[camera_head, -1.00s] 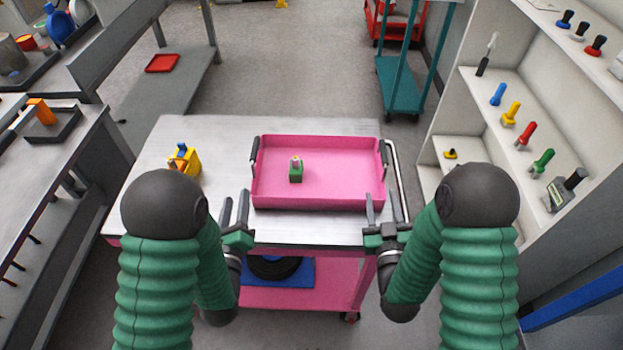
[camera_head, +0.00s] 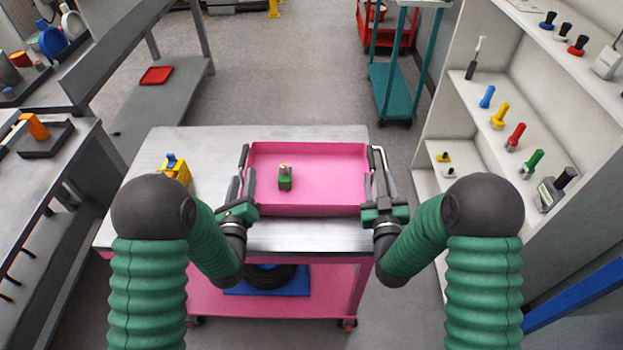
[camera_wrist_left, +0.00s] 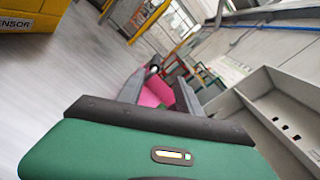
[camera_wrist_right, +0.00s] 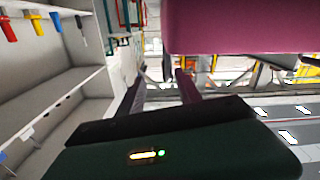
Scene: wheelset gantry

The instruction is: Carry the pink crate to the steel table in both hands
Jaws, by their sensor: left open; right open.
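The pink crate (camera_head: 308,207) sits on the silver top of a pink-framed cart (camera_head: 300,238). A small green object (camera_head: 285,180) stands inside it, left of its middle. My left gripper (camera_head: 243,186) is open at the crate's left side handle. My right gripper (camera_head: 379,183) is open at its right side handle. I cannot tell whether the fingers touch the handles. Part of the crate shows between the fingers in the left wrist view (camera_wrist_left: 152,92). The crate's wall fills the top of the right wrist view (camera_wrist_right: 240,28).
A yellow object (camera_head: 176,168) stands on the cart, left of the crate. A grey bench (camera_head: 50,180) is at the left, with a shelf bench behind it. A white shelf unit (camera_head: 480,120) with several coloured tools stands at the right. A teal cart (camera_head: 392,90) is behind; the floor between is open.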

